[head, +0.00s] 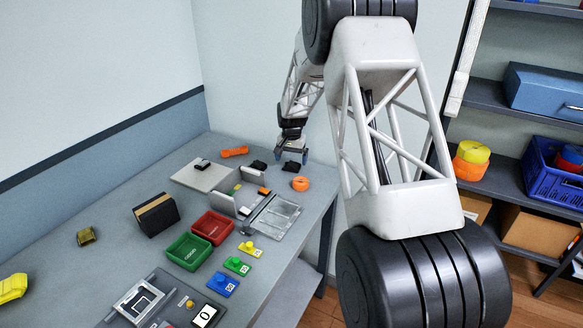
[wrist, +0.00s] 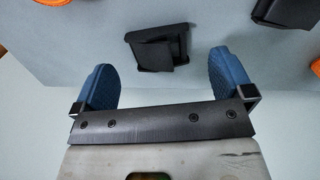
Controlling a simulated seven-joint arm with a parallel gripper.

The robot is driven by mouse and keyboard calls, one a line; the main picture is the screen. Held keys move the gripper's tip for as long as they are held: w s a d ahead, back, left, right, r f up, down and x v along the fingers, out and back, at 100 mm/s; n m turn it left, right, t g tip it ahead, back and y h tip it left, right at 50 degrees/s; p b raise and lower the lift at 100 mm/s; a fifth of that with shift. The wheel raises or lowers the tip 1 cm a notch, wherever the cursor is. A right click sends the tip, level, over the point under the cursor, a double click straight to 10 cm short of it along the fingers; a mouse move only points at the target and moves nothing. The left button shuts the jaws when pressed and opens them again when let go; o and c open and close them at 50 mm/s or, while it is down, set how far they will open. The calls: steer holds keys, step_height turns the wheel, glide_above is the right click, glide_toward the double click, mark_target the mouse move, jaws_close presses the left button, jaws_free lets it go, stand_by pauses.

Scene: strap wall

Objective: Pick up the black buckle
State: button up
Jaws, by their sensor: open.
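A black buckle-like piece (wrist: 157,46) lies on the grey table in the wrist view, in front of my gripper (wrist: 163,62). My gripper's two blue fingers are wide apart, one on each side of the piece, with clear gaps and nothing held. In the head view, my gripper (head: 292,157) is at the table's far end, close above a black piece (head: 292,166). A second black piece (head: 259,166) lies to its left; it is too small to tell its shape. Another black piece (wrist: 280,12) is cut off at the wrist view's top right.
An orange bone-shaped piece (head: 234,151) and an orange round piece (head: 300,184) lie near the black pieces. A pale board (head: 200,177), a clear tray (head: 275,217), red (head: 212,227) and green (head: 189,251) bins stand nearer. A wall borders the table's left.

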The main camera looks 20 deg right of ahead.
steer(key=shift+f, duration=1.35)
steer(key=c, duration=1)
steer(key=shift+c, duration=0.2)
steer(key=shift+r, duration=0.15)
steer(key=shift+r, duration=0.55)
steer(key=shift+s+r, duration=0.15)
steer(key=shift+r, duration=0.45)
steer(key=shift+s+r, duration=0.15)
steer(key=shift+r, duration=0.4)
steer(key=s, duration=0.5)
steer(key=s+a+r, duration=0.1)
steer(key=s, duration=0.4)
steer(key=s+a, duration=0.1)
steer(key=s, duration=0.4)
steer(key=shift+s+r, duration=0.1)
steer(key=shift+r, duration=0.05)
